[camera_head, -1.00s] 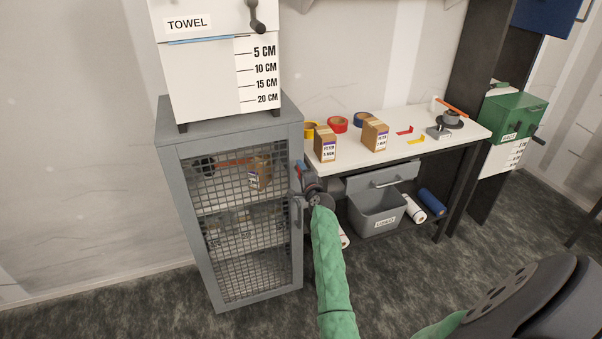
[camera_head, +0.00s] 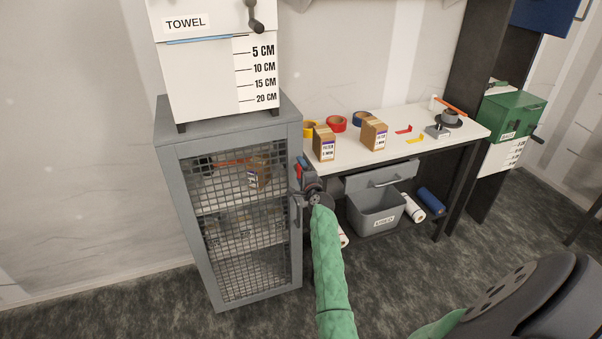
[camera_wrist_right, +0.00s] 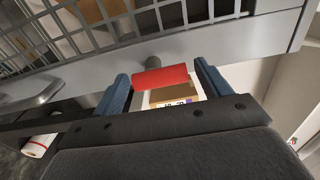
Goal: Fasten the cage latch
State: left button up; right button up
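The cage (camera_head: 170,200) is a grey cabinet with a mesh door, which looks closed. Its latch has a red handle (camera_wrist_right: 166,77) on a dark stem at the door's right edge. In the wrist view the handle lies crosswise between the two blue fingertips of my right gripper (camera_wrist_right: 163,82), with gaps at both ends. That gripper is open and holds nothing. In the head view my right gripper (camera_head: 302,170) is at the cage's upper right edge and partly hides the latch. My left gripper is not in view.
A grey door handle (camera_head: 297,212) is just below the gripper. A white towel dispenser (camera_head: 205,80) stands on the cage. To the right, a white table (camera_head: 405,150) carries boxes and tape rolls, with a grey bin (camera_head: 376,213) beneath. A carton (camera_head: 257,174) is inside the cage.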

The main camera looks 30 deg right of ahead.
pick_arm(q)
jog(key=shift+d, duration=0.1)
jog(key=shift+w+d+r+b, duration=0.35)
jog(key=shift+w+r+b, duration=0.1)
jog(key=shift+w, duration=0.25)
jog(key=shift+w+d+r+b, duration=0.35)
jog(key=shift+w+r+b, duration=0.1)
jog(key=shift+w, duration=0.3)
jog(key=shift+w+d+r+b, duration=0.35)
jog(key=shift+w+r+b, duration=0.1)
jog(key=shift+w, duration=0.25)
pick_arm(e)
jog(key=v, duration=0.7)
jog(key=shift+s, duration=0.4)
